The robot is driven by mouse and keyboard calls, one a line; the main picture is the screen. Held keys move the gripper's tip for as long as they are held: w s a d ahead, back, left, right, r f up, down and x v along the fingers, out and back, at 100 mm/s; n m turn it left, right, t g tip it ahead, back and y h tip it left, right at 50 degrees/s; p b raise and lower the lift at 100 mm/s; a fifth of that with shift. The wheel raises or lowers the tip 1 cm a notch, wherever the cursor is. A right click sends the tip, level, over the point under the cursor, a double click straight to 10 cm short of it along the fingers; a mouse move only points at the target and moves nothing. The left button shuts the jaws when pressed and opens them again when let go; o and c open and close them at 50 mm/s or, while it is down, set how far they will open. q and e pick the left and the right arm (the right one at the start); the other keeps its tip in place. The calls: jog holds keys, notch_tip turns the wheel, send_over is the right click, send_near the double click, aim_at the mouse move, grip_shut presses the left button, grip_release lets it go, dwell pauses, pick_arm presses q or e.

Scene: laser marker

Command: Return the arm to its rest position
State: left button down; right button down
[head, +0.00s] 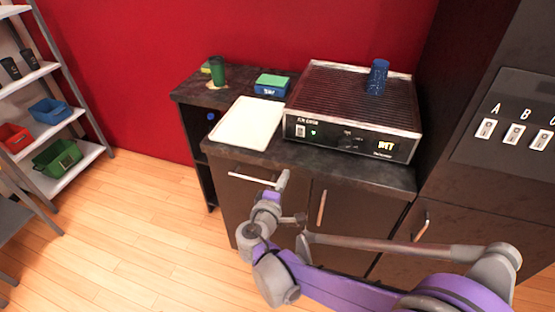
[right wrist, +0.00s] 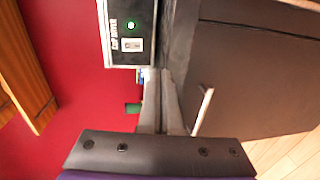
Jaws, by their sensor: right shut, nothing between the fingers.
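My right gripper (head: 283,180) is at the end of my purple and grey arm, which reaches in from the bottom right of the head view. It is shut and empty, just in front of the counter's front edge and below the white tray (head: 248,122). In the right wrist view its two fingers (right wrist: 160,100) lie close together, with nothing seen between them. My left gripper is in neither view.
A ribbed black machine (head: 350,95) with a lit green lamp stands on the counter, a blue cup (head: 377,77) on top. A green cup (head: 218,71) and a green-topped blue box (head: 271,84) stand behind the tray. Cabinet handles (head: 321,208) project below. Open floor lies left.

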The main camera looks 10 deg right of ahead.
jog(key=shift+d, duration=0.1)
jog(key=s+d+m+g+y+p, duration=0.35)
jog(key=s+d+m+g, duration=0.35)
jog(key=s, duration=0.6)
jog(key=s+a+m+g+y+p, duration=0.1)
jog(key=s+a+m+y+p, duration=0.3)
jog(key=s, duration=0.8)
jog(key=shift+s+a+f+m+y, duration=0.2)
jog(key=shift+s+f+m+y, duration=0.15)
jog(key=shift+y, duration=0.2)
